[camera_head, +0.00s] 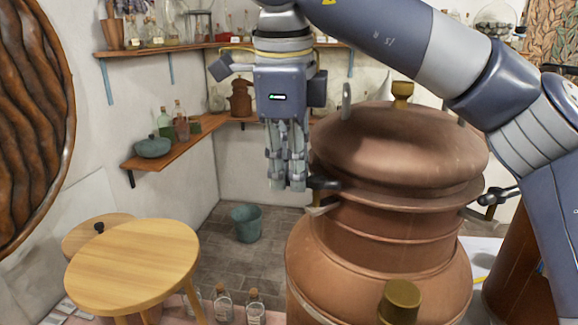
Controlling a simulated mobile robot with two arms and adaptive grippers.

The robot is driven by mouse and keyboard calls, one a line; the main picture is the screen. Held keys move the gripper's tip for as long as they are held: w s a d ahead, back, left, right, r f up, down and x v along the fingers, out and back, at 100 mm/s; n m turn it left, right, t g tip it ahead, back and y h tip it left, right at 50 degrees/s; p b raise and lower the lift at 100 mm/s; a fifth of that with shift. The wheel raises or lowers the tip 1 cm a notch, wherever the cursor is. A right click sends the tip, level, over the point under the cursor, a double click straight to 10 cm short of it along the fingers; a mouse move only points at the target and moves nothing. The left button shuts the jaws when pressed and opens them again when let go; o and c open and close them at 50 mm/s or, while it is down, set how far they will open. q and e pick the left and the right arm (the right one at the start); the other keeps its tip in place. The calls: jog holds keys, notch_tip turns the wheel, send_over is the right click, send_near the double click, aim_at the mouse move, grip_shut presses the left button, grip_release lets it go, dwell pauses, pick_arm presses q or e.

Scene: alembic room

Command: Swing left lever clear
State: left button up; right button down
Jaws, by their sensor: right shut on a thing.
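A large copper still (400,225) with a domed lid (400,150) stands at the right of the head view. The left lever (325,183), dark and short, sticks out at the left of the seam below the lid. A second lever (492,197) shows at the right side of the still. My right gripper (287,183) points down beside the lid, shut on the left lever at its outer end. The fingers hide that end. My left gripper is out of view.
A round wooden table (133,265) stands at the lower left, with small corked bottles (223,303) near it. A green bucket (247,223) is on the tiled floor. Wall shelves (185,140) hold bottles and bowls. My right arm crosses above the still.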

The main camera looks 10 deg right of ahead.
jog(key=m, duration=0.2)
jog(key=w+m, duration=0.1)
jog(key=shift+d+r+h, duration=0.25)
jog(key=shift+h, duration=0.05)
jog(key=shift+w+d+r+m, duration=0.1)
jog(key=shift+w+d+m, duration=0.1)
jog(key=shift+m, duration=0.55)
jog(key=shift+w+d+m, duration=0.1)
jog(key=shift+w+m, duration=0.1)
jog(key=shift+m, duration=0.55)
jog(key=shift+g, duration=0.3)
jog(key=c, duration=1.6)
grip_release()
jog(key=shift+f, duration=0.2)
notch_tip(320, 180, up, 12)
jog(key=s+a, duration=0.1)
jog(key=shift+s+a, duration=0.2)
jog(key=shift+a, duration=0.2)
